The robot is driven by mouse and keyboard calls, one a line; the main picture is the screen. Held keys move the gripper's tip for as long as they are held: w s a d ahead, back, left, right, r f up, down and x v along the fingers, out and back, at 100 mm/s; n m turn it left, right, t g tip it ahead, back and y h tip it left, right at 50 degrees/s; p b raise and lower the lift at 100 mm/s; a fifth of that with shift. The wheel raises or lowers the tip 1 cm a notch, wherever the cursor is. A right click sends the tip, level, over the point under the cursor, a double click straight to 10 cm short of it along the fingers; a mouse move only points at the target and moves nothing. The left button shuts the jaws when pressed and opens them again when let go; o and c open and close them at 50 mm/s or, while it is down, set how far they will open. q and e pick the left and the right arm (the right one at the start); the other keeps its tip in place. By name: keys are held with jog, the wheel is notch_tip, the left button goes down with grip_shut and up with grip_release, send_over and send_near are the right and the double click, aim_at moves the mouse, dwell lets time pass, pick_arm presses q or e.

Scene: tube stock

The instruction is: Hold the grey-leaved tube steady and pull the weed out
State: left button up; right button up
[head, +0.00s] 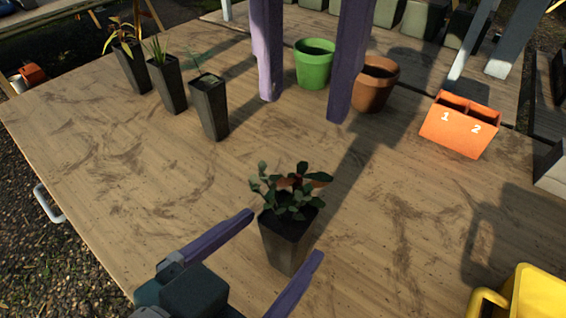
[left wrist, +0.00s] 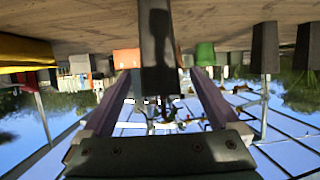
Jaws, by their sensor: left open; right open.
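A dark square tube (head: 285,245) stands upright on the table at lower middle, with rounded dull grey-green leaves (head: 284,190) and some reddish-brown ones among them. I cannot tell which growth is the weed. My left gripper (head: 284,234) is open, with one purple finger on each side of this tube; contact is not clear. In the left wrist view the tube (left wrist: 159,50) appears upside down between the fingers, its leaves dark and hard to make out. My right gripper (head: 303,109) is open and empty, pointing down beyond the plant, near the green pot.
Several dark tubes (head: 209,108) with other plants stand at back left. A green pot (head: 314,66), a terracotta pot (head: 374,88) and an orange box (head: 455,130) numbered 1 and 2 stand behind. A yellow container (head: 535,295) is at lower right.

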pick_arm(q)
jog(key=shift+x, duration=2)
jog(key=shift+c, duration=0.3)
grip_shut()
